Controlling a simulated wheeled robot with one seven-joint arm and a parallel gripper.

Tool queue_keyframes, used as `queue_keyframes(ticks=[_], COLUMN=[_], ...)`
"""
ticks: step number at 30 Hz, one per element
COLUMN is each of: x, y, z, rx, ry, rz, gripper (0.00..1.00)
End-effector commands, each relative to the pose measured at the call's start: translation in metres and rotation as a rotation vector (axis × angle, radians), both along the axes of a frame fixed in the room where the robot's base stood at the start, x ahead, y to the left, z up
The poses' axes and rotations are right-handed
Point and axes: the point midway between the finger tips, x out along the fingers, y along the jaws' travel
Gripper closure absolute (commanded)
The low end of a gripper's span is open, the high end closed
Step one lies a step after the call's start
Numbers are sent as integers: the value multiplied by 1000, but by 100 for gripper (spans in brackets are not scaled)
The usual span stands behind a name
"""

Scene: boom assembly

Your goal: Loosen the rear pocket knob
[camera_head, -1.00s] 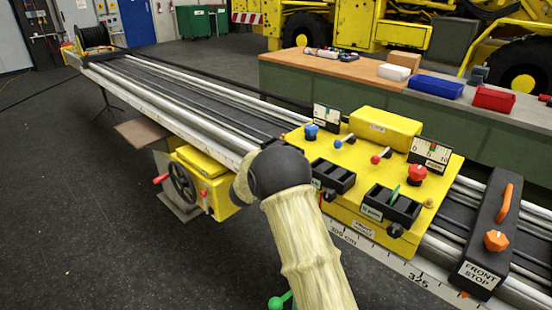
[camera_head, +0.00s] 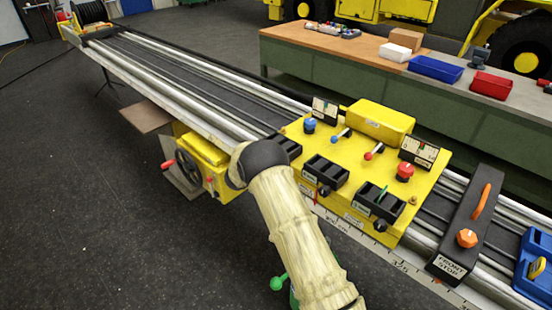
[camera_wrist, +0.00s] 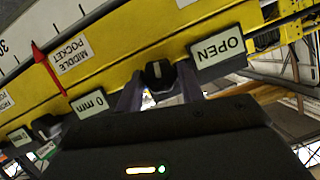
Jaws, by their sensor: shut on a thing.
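The rear pocket knob (camera_wrist: 158,74) is black with a pale mark, on the yellow carriage front between the "0 min" label (camera_wrist: 90,104) and the "OPEN" label (camera_wrist: 217,48). The fingers of my gripper (camera_wrist: 159,88) are shut on the knob, one on each side, in the wrist view. In the head view my arm hides the knob and my gripper. The black rear pocket (camera_head: 287,148) shows partly beside my arm.
The yellow carriage (camera_head: 345,150) bears levers, dials and a red knob (camera_head: 405,172). The middle pocket (camera_head: 325,170) and front pocket (camera_head: 380,203) lie right of my arm. A black front stop (camera_head: 466,226) stands on the rails.

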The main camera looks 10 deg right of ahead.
Motion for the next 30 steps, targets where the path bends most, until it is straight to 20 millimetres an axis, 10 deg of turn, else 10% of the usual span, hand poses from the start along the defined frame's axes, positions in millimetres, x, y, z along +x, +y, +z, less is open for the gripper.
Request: queue_keyframes(ticks=[19, 20, 22, 30], x=[0, 0, 0, 0], y=[1, 1, 1, 1], z=[-2, -2, -2, -1], rx=[-41, -41, -41, -41], ry=[61, 61, 60, 58], rz=[1, 1, 0, 1], gripper=[85, 58, 44, 41])
